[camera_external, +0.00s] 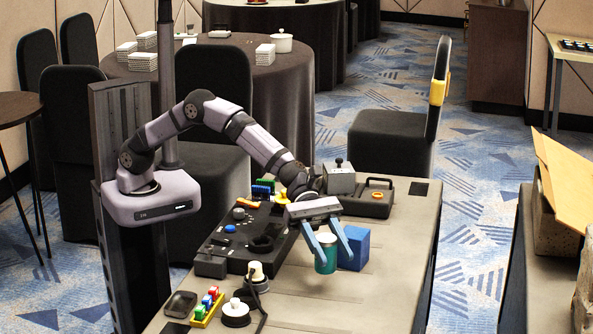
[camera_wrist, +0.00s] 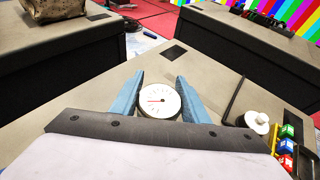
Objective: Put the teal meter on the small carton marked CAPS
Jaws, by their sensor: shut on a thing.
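The teal meter (camera_external: 325,258) is a short cylinder held between the two blue fingers of my gripper (camera_external: 335,252) over the front part of the grey table. In the wrist view its round white dial (camera_wrist: 159,101) faces the camera between the fingers (camera_wrist: 160,82). My gripper is shut on it. I cannot tell exactly how far its base is from the table. A blue box (camera_external: 357,246) stands just right of and behind the meter in the external view. No lettering is readable on it, and no CAPS marking is legible in either view.
A black control panel (camera_external: 238,240) lies left of the gripper. A white-topped round base with a cable (camera_external: 236,312) and a yellow strip of coloured buttons (camera_external: 207,306) lie near the front. A grey block (camera_external: 339,182) and a black handled case (camera_external: 368,203) stand behind. The front right tabletop is clear.

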